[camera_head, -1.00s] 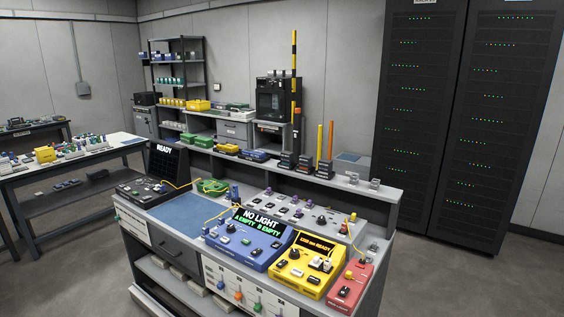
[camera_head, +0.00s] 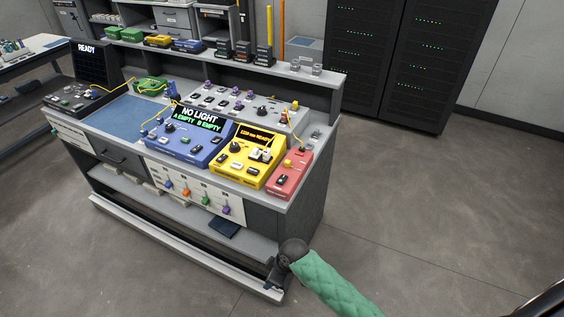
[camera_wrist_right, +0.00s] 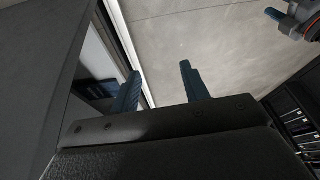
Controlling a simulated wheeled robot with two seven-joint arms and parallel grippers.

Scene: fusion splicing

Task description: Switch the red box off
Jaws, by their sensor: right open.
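The red box (camera_head: 289,173) sits at the right front end of the workbench top, right of the yellow box. It has a black switch on its front part and a yellow cable at its back; the switch's position is too small to tell. My right arm, with a green sleeve, comes in from the bottom right in the head view. My right gripper (camera_head: 274,282) is low in front of the bench, well below the red box. In the right wrist view the right gripper (camera_wrist_right: 161,85) has its two blue fingers apart, with nothing between them.
The yellow box (camera_head: 245,155) and the blue box (camera_head: 186,135) reading "NO LIGHT" stand beside the red box. The workbench's lower shelf (camera_head: 165,213) juts out near my right gripper. Floor to the right of the bench is clear.

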